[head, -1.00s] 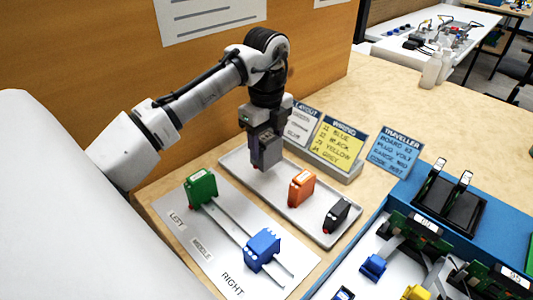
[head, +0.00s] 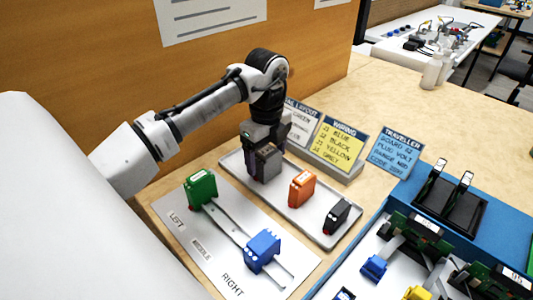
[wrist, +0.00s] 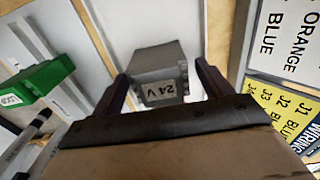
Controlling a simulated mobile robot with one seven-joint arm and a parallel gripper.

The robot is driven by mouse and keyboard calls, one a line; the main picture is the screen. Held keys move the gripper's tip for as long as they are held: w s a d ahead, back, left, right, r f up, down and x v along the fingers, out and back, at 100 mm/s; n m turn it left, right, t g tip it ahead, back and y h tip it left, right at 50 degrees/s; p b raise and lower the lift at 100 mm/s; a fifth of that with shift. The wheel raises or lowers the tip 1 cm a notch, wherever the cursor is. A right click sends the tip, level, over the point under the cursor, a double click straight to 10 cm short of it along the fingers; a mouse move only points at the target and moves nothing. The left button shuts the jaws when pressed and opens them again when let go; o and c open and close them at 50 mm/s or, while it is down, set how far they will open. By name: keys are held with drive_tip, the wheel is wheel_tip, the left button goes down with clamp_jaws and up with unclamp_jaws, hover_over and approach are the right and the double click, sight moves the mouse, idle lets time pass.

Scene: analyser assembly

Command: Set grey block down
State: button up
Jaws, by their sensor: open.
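The grey block (head: 267,162) stands upright in the left end of the light tray (head: 288,207). In the wrist view the grey block (wrist: 160,75) shows a "24 V" label and sits between my fingers, with a gap visible on each side. My gripper (head: 262,160) is open around the block, low over the tray. The block's underside is hidden, but it appears to rest on the tray floor.
An orange block (head: 301,188) and a black block (head: 336,216) stand in the same tray. A green block (head: 201,188) and a blue block (head: 262,250) sit on the rail of the labelled plate (head: 183,246). Sign cards (head: 338,143) stand behind the tray.

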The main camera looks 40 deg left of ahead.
sight(267, 150)
drive_tip(key=shift+r, duration=0.15)
wheel_tip(267, 150, up, 12)
drive_tip(key=p, duration=0.1)
idle(0.3)
idle(1.3)
